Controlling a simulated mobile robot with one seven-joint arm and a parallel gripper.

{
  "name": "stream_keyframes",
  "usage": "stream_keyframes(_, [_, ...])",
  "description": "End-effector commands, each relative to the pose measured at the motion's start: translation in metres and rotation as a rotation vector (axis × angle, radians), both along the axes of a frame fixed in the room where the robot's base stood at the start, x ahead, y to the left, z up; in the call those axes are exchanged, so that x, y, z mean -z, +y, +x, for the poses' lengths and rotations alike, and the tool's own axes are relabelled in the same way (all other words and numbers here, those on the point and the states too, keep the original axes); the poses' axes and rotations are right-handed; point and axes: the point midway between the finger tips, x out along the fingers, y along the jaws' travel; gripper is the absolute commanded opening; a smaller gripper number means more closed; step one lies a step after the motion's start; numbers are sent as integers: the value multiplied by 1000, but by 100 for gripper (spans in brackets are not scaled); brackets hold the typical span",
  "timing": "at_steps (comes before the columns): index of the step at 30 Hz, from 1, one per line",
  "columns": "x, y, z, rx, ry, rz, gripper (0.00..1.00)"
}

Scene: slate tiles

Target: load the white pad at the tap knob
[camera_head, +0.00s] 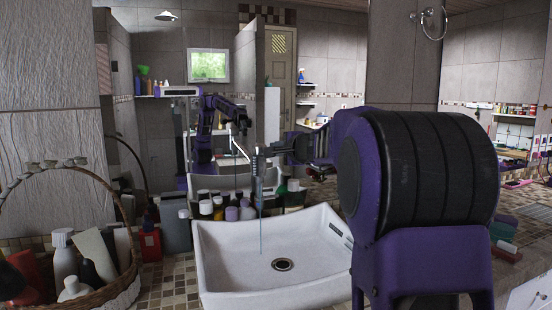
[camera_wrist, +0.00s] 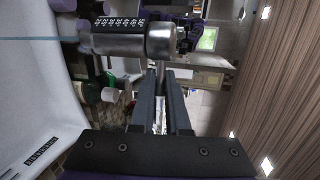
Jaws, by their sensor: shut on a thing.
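The metal tap (camera_head: 258,165) stands at the back of the white sink (camera_head: 215,262). A thin bluish stream (camera_head: 261,232) hangs below it into the basin. In the wrist view the tap's metal body (camera_wrist: 125,42) ends in a rounded head (camera_wrist: 161,40). My gripper (camera_head: 288,150) reaches the tap from the right. In the wrist view my gripper's dark fingers (camera_wrist: 160,70) meet just beside the rounded head and are shut on the tap knob, mostly hidden by the tips. I cannot make out a white pad.
Several bottles (camera_head: 232,211) stand behind the sink, close to the tap. A wicker basket (camera_head: 128,284) of bottles stands at the left. A mirror behind the counter reflects the room and my arm. My arm covers much of the right side.

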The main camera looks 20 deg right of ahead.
Motion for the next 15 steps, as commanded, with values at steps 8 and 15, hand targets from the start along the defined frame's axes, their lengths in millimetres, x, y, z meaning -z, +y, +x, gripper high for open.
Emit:
stream_keyframes(8, [0, 0, -1, 12, 1, 1, 0])
stream_keyframes(15, [0, 0, -1, 11, 1, 1, 42])
